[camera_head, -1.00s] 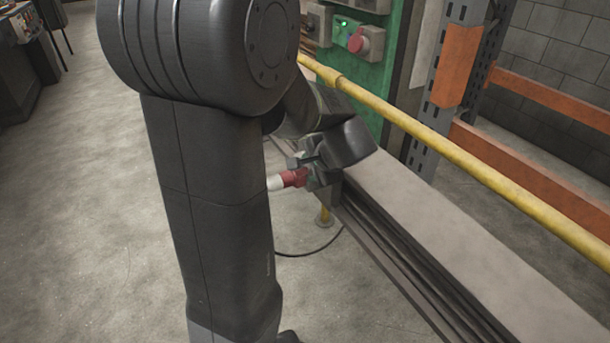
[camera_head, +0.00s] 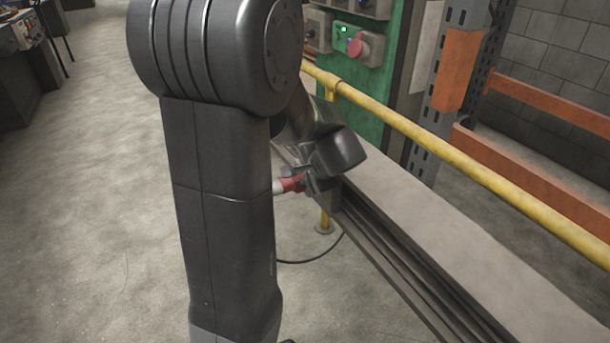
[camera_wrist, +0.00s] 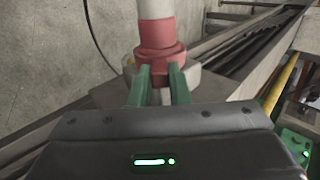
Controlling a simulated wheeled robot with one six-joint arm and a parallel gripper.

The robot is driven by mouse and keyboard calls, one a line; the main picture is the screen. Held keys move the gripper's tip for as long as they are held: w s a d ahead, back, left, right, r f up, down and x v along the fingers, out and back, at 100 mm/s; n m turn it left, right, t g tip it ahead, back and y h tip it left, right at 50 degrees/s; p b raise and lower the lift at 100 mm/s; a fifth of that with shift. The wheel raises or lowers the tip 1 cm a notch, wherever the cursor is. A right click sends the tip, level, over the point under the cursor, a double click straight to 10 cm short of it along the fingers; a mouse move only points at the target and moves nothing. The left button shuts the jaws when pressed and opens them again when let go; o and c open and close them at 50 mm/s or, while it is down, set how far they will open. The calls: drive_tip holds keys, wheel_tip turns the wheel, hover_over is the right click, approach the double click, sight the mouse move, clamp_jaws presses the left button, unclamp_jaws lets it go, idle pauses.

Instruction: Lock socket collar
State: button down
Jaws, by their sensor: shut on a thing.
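A red collar (camera_wrist: 160,60) with a narrower red body and a white end shows at the top middle of the wrist view. In the head view the red part (camera_head: 292,184) sticks out to the left beside the bench edge. My gripper (camera_wrist: 160,80) has its two green fingers at the collar's near side, shut on it. The fingertips partly hide the collar and a pale grey piece behind it. In the head view my gripper (camera_head: 314,182) is dark and partly hidden by my own arm, so the collar's lock state cannot be told.
A long bench (camera_head: 430,220) with a dark slotted side runs toward the lower right. A yellow rail (camera_head: 440,150) stands behind it.

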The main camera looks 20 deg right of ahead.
drive_tip(key=b, duration=0.2)
drive_tip(key=f+t+b, duration=0.1)
drive_tip(key=b, duration=0.1)
drive_tip(key=shift+s+f+b, duration=0.1)
drive_tip(key=shift+s+b, duration=0.2)
drive_tip(key=shift+b, duration=0.05)
drive_tip(key=shift+t+b, duration=0.3)
drive_tip(key=shift+b, duration=0.05)
drive_tip(key=shift+r, duration=0.2)
drive_tip(key=c, duration=1.4)
unclamp_jaws()
drive_tip(key=shift+o, duration=0.2)
drive_tip(key=p+v, duration=0.4)
drive_tip(key=v, duration=0.9)
drive_tip(key=shift+s+r+p, duration=0.25)
drive_tip(key=shift+s+p, duration=0.1)
